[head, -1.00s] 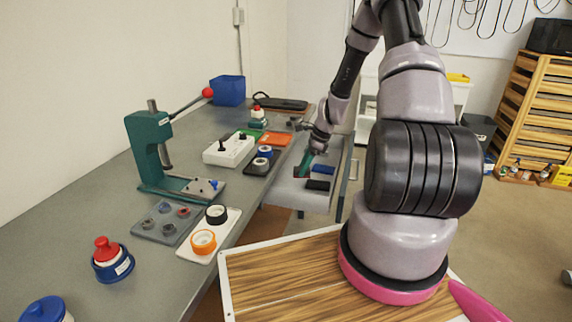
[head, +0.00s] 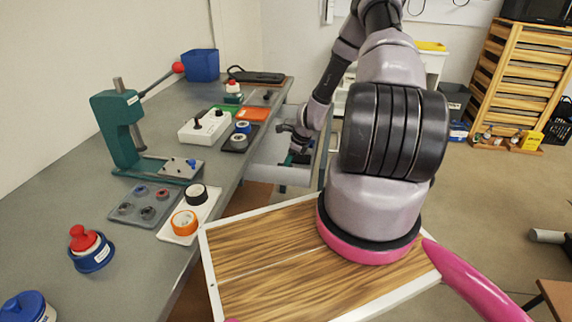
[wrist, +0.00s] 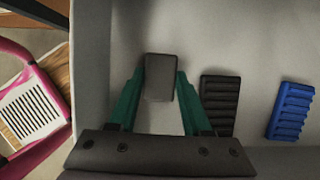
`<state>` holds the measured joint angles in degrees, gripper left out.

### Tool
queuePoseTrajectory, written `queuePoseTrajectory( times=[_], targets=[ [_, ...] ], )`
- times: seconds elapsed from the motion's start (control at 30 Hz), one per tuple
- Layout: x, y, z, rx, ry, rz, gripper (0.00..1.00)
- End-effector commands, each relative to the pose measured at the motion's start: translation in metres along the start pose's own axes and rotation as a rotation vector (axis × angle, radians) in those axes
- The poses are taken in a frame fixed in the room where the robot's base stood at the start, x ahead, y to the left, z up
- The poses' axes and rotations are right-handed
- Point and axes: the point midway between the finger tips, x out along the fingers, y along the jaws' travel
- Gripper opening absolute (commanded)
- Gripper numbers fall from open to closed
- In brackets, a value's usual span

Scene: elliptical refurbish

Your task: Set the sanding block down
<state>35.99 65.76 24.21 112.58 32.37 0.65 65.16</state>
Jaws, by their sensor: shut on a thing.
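My gripper (wrist: 160,95) has green fingers closed on the two sides of a dark grey-brown block, which I take to be the sanding block (wrist: 159,78). The block is over the pale floor of an open drawer (wrist: 240,35). I cannot tell whether it touches that floor. A black ribbed block (wrist: 219,103) lies to its right in the drawer, and a blue ribbed block (wrist: 290,110) lies farther right. In the head view my gripper (head: 299,156) is low at the drawer, and the held block is hidden there.
The grey workbench (head: 60,195) runs along the left with a green press (head: 118,120), tape rolls and a white switch box (head: 205,127). The drawer's left wall (wrist: 88,60) is close to my fingers. Drawer floor beyond the held block is clear.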

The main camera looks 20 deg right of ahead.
Motion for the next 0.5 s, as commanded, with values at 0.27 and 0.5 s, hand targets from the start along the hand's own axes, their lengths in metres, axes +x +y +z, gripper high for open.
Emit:
queuePoseTrajectory(
  times=[0.27, 0.5],
  targets=[
    [0.0014, -0.0001, -0.0004, 0.0, 0.0, 0.0, 0.0],
    [0.0017, -0.0002, -0.0005, -0.001, 0.0, 0.0, 0.79]
  ],
)
